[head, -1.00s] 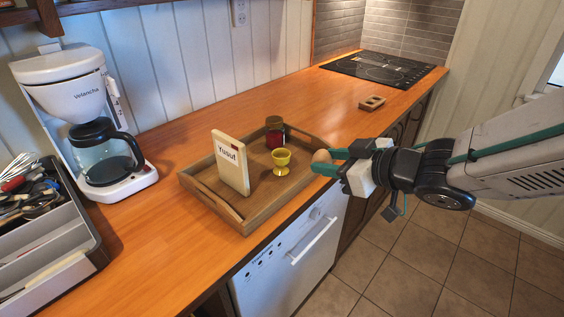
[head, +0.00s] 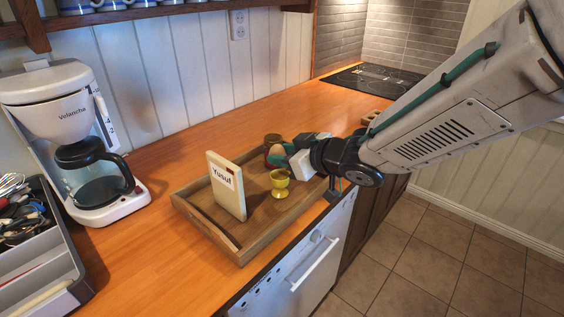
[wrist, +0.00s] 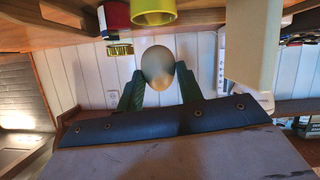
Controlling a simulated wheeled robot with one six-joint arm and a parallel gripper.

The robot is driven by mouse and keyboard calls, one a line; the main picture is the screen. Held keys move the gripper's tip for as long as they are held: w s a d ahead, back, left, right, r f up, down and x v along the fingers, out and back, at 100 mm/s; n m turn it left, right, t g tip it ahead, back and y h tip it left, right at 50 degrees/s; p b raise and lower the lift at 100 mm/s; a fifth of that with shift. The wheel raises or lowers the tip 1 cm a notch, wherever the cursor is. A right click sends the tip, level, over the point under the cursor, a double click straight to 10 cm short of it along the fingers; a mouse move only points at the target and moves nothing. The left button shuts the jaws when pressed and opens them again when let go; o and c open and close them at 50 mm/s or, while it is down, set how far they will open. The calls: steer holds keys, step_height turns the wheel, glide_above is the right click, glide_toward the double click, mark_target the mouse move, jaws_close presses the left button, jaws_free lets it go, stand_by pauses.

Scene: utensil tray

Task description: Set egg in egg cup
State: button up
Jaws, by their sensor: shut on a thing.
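The brown egg (wrist: 157,64) sits between the green fingertips of my gripper (wrist: 158,78) in the wrist view, and the gripper is shut on it. In the head view the egg (head: 276,150) shows above the tray, partly hidden by the fingers of my gripper (head: 278,156). The yellow egg cup (head: 280,184) stands upright in the wooden tray, just below the gripper in the picture. In the wrist view the egg cup (wrist: 153,10) is cut off by the top edge, apart from the egg. The cup looks empty.
A coffee maker (head: 82,150) and a cutlery organiser (head: 42,262) stand at the left.

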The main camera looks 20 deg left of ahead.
steer(key=shift+d+f, duration=0.25)
steer(key=shift+f, duration=0.6)
steer(key=shift+s+a+f, duration=0.1)
steer(key=shift+f, duration=0.35)
steer(key=shift+f, duration=0.45)
steer(key=o, duration=0.7)
steer(key=shift+r, duration=0.2)
steer(key=v, duration=1.2)
steer(key=shift+r, duration=0.25)
